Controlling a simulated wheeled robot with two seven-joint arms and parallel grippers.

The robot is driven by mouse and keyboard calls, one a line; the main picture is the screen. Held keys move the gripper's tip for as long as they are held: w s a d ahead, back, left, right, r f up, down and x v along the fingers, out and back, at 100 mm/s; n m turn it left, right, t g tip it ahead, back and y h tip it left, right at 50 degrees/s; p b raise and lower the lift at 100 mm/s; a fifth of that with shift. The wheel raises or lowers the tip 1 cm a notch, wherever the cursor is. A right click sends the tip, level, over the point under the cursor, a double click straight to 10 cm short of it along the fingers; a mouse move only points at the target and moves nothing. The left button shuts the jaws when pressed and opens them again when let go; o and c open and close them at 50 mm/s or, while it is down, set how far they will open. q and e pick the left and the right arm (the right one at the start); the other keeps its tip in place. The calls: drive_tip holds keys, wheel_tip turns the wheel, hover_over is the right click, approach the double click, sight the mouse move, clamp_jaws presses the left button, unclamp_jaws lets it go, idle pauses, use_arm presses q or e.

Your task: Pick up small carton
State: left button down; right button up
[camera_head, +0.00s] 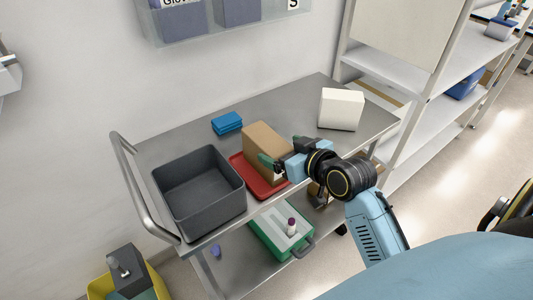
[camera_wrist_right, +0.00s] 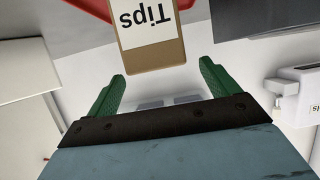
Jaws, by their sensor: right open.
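The small carton (camera_head: 266,143) is a brown box standing upright on a red tray (camera_head: 244,170) on the metal cart. In the right wrist view the carton (camera_wrist_right: 153,58) shows a white label reading "Tips", upside down. My right gripper (camera_head: 272,169) is open and empty at the carton's near right side and hides part of it. In the wrist view its green fingers (camera_wrist_right: 162,75) stand apart, with the carton's end just ahead between their tips in the picture. I cannot tell whether they touch it. My left gripper is out of view.
A dark grey bin (camera_head: 200,190) stands left of the tray. Blue flat packs (camera_head: 227,123) lie behind, and a white box (camera_head: 341,109) stands at the cart's right end. The cart top between them is clear. A green-and-white container (camera_head: 280,232) is on the lower shelf.

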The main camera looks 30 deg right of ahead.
sight(274, 144)
drive_tip(key=shift+b+x, duration=0.35)
drive_tip(key=shift+x, duration=2.75)
drive_tip(key=shift+c, duration=0.5)
drive_tip(key=shift+d+r, duration=0.1)
drive_tip(key=c, duration=1.2)
